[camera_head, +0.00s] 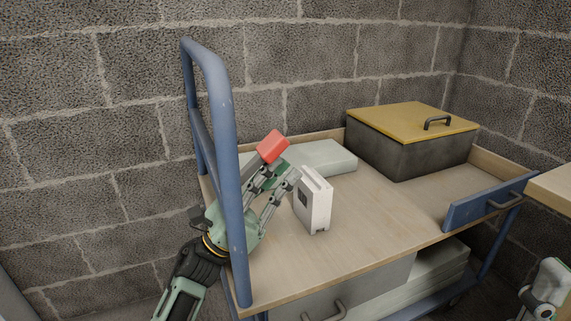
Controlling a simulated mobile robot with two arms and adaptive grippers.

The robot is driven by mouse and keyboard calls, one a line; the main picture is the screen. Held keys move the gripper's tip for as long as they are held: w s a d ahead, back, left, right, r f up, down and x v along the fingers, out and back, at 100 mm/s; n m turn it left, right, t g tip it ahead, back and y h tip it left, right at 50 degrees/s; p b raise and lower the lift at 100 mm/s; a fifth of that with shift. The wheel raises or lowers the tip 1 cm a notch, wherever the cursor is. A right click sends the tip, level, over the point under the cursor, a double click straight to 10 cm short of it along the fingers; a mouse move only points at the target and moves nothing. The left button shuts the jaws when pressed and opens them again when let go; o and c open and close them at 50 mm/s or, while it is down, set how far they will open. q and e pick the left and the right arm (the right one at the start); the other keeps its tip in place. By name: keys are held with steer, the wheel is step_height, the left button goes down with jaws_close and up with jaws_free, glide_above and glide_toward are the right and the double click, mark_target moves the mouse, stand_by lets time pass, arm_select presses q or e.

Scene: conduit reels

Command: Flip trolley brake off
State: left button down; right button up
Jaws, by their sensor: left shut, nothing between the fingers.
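The trolley has a blue tubular frame and a wooden top (375,205). The brake lever has a red end (272,146) on a short dark grey arm, standing tilted up to the right near the trolley's blue handle (223,120). My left gripper (286,171) reaches past the blue handle, with its fingers pointing up and right. It is shut and empty, its tips just below the red end. I cannot tell whether it touches the lever. The lever's base is hidden behind the gripper. Part of my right gripper (545,288) shows at the bottom right, its fingers unclear.
A small white box (315,203) stands close to the right of my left fingers. A pale flat box (322,157) lies behind them. A dark case with a yellow lid (412,123) sits at the back right. A blue panel (485,205) edges the trolley's right side.

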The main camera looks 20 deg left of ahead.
arm_select(q)
steer(key=v, duration=0.5)
steer(key=shift+f, duration=0.1)
stand_by(0.3)
